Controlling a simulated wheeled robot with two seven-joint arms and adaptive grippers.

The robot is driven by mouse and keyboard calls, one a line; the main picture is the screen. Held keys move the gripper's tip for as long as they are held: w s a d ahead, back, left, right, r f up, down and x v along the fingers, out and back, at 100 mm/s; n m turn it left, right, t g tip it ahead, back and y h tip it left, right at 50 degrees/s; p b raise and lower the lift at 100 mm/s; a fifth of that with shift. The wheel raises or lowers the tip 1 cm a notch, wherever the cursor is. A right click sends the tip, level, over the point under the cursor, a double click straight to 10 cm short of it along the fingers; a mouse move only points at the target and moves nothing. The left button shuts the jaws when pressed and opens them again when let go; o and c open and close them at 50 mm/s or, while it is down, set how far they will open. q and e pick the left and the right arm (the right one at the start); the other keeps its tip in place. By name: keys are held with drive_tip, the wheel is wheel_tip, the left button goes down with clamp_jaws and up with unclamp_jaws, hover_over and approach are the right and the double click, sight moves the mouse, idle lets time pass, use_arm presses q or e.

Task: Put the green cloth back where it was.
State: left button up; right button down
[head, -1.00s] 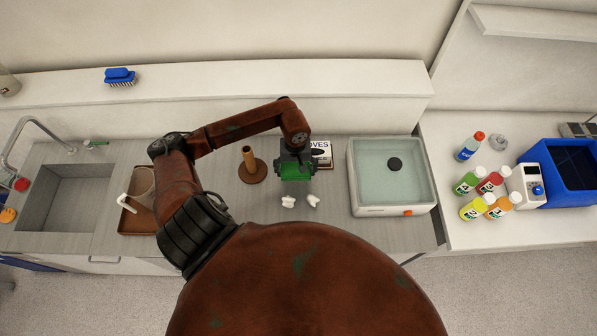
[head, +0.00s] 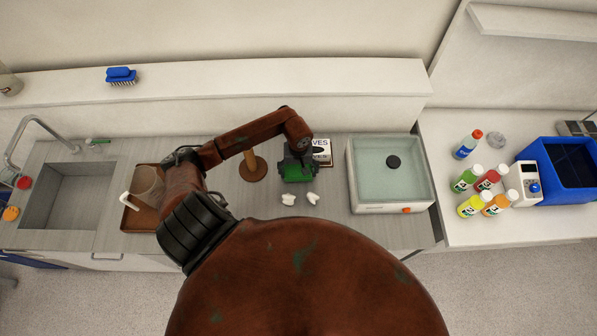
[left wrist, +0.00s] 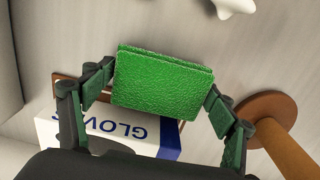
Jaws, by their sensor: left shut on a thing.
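The green cloth (left wrist: 162,85) is a folded, textured green pad held between the fingers of my left gripper (left wrist: 160,92) in the left wrist view. In the head view my left gripper (head: 297,172) hangs over the counter in front of the glove box (head: 322,152), pointing down, with the cloth mostly hidden under it. The glove box (left wrist: 110,132) lies beside and below the cloth in the left wrist view. I cannot tell whether the cloth touches the counter. My right gripper is not in view.
A brown upright holder (head: 252,166) stands left of the gripper. Two white pieces (head: 289,199) lie just in front. A water bath (head: 391,208) is to the right, with bottles (head: 467,180) beyond. A brown tray (head: 138,222) and the sink (head: 62,200) are at left.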

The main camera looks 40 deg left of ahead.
sight(298, 171)
use_arm(q)
drive_tip(key=o, duration=1.3)
drive_tip(key=shift+r, duration=0.1)
drive_tip(key=shift+r+p, duration=0.25)
drive_tip(key=shift+p, duration=0.25)
drive_tip(key=shift+r+b, duration=1.75)
drive_tip(key=shift+r, duration=4.15)
drive_tip(key=shift+d+f, duration=0.1)
